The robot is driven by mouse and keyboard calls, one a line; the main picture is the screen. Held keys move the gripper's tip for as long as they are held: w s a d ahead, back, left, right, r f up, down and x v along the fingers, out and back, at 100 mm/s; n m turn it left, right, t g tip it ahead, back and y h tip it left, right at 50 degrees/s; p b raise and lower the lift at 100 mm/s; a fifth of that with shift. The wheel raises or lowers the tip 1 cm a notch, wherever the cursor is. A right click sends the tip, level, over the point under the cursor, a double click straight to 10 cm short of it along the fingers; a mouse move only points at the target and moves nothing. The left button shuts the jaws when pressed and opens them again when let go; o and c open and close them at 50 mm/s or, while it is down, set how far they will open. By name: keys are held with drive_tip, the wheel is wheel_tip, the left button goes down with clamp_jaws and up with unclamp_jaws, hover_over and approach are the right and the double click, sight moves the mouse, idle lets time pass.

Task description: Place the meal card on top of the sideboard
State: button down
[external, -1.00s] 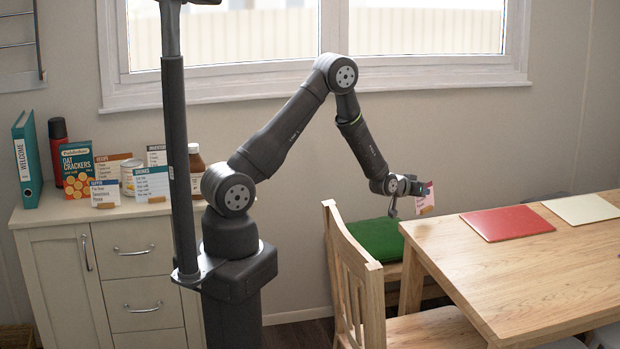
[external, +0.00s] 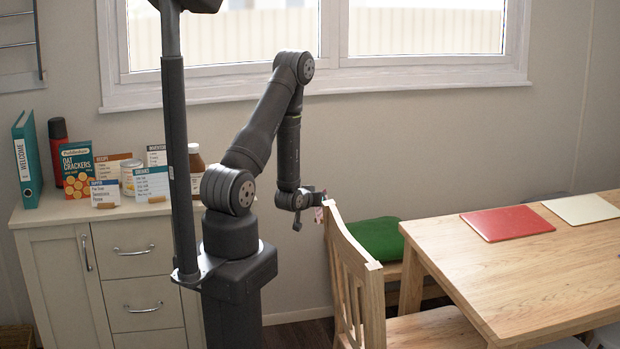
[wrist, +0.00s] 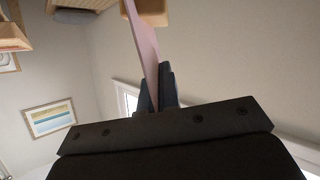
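A pink card (wrist: 143,45) is held between the fingers of my gripper (wrist: 158,92) in the wrist view. A wooden block (wrist: 155,12) is at the card's far end. In the external view my gripper (external: 312,202) is beside the chair back, with only a small bit of pink (external: 319,215) showing; its writing cannot be read. The cream sideboard (external: 60,211) stands at the left, well apart from my gripper. A supper card (external: 104,192), a drinks card (external: 152,182), a recipe card (external: 112,164) and an inventory card (external: 156,155) stand on its top.
The sideboard also holds a teal binder (external: 27,160), a red bottle (external: 58,150), a cracker box (external: 76,170), a can (external: 131,178) and a brown bottle (external: 196,168). The chair (external: 350,265) and table (external: 500,270) are at right. The sideboard's front strip is bare.

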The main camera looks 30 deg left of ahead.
wheel_tip(320, 180, up, 19)
drive_tip(key=w+a+r+n+g+y, duration=0.1)
drive_tip(key=w+a+r+n+y, duration=0.15)
drive_tip(key=a, duration=0.35)
drive_tip(key=w+a+r+n+y, duration=0.2)
drive_tip(key=w+a, duration=0.2)
drive_tip(key=a, duration=0.3)
drive_tip(key=w+a+n+g+y, duration=0.25)
drive_tip(key=a+n+y, duration=0.3)
drive_tip(key=a, duration=0.95)
drive_tip(key=s+a+f+n+g+y, duration=0.1)
drive_tip(key=s+a+n+g+y, duration=0.2)
drive_tip(key=a, duration=0.7)
drive_tip(key=s+a+f+n+g, duration=0.2)
drive_tip(key=s+a+n+g, duration=0.3)
drive_tip(key=a, duration=0.5)
drive_tip(key=shift+m+g+y, duration=0.3)
drive_tip(key=shift+m+g, duration=0.15)
drive_tip(key=shift+m, duration=0.05)
drive_tip(key=shift+w+a+f, duration=0.1)
drive_tip(key=shift+a+f, duration=0.1)
drive_tip(key=shift+f, duration=1.8)
drive_tip(key=shift+a+f, duration=0.15)
drive_tip(key=shift+f, duration=1.85)
drive_tip(key=shift+w+a+f, duration=0.1)
drive_tip(key=shift+a+f, duration=0.1)
drive_tip(key=shift+f, duration=1.8)
drive_tip(key=shift+f, duration=0.6)
drive_tip(key=c, duration=1.6)
unclamp_jaws()
